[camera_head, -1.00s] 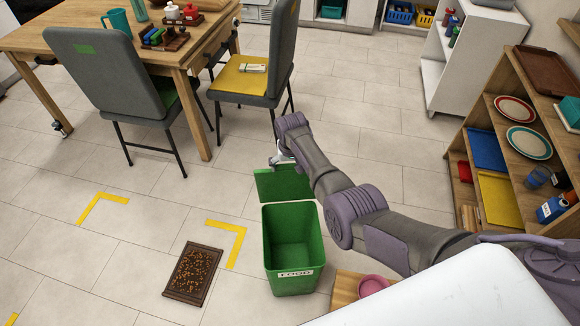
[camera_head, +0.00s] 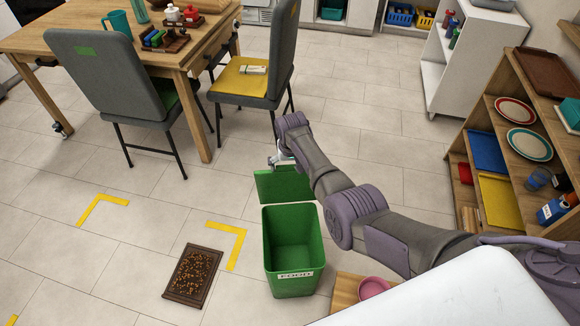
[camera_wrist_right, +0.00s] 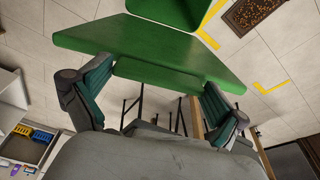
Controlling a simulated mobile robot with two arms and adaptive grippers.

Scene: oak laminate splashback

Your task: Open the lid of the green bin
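The green bin (camera_head: 291,282) stands on the floor, with a FOOD label on its front. Its lid (camera_head: 284,184) is swung up and back behind the opening, so the empty-looking inside shows. My right gripper (camera_head: 279,159) is at the lid's far edge. In the right wrist view, the gripper's two fingers (camera_wrist_right: 156,78) are wide apart with the green lid (camera_wrist_right: 150,44) directly ahead, its near strip lying between the fingertips. I cannot tell whether they touch it. The bin's body (camera_wrist_right: 178,10) shows at the top of that view. My left gripper is not in view.
A dark framed mat (camera_head: 193,276) lies on the floor left of the bin. Grey chairs (camera_head: 272,60) and a wooden table (camera_head: 170,50) stand behind. A wooden shelf (camera_head: 490,110) with plates is at right. A pink bowl (camera_head: 373,287) is right of the bin.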

